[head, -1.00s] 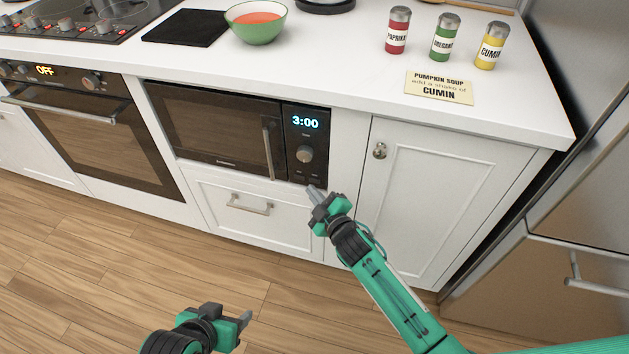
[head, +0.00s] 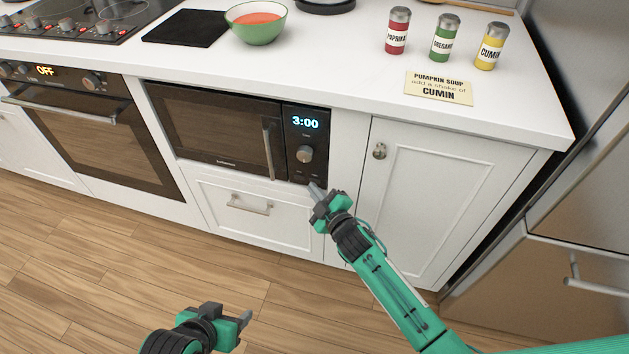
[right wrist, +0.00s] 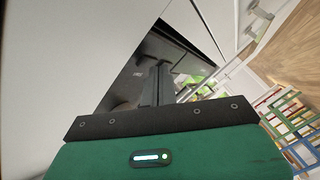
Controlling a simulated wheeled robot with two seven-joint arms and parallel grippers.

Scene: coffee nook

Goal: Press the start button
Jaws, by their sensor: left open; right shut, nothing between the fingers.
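The built-in microwave (head: 222,130) has a dark control panel with a 3:00 display (head: 305,122) and a round knob (head: 305,154). Small dark buttons sit low on the panel below the knob; their labels are too small to read, so I cannot tell which is the start button. My right gripper (head: 316,188) is shut and empty, its fingertips at the panel's lower edge; I cannot tell whether they touch it. In the right wrist view its shut fingers (right wrist: 157,84) point at a dark glossy surface. My left gripper (head: 231,313) is open and empty over the floor, far from the microwave.
A green bowl of orange soup (head: 257,22), several spice shakers and a note card (head: 439,87) stand on the white counter (head: 340,62). A drawer handle (head: 249,205) juts out below the microwave. A cabinet door (head: 430,200) and steel fridge (head: 545,270) are to the right.

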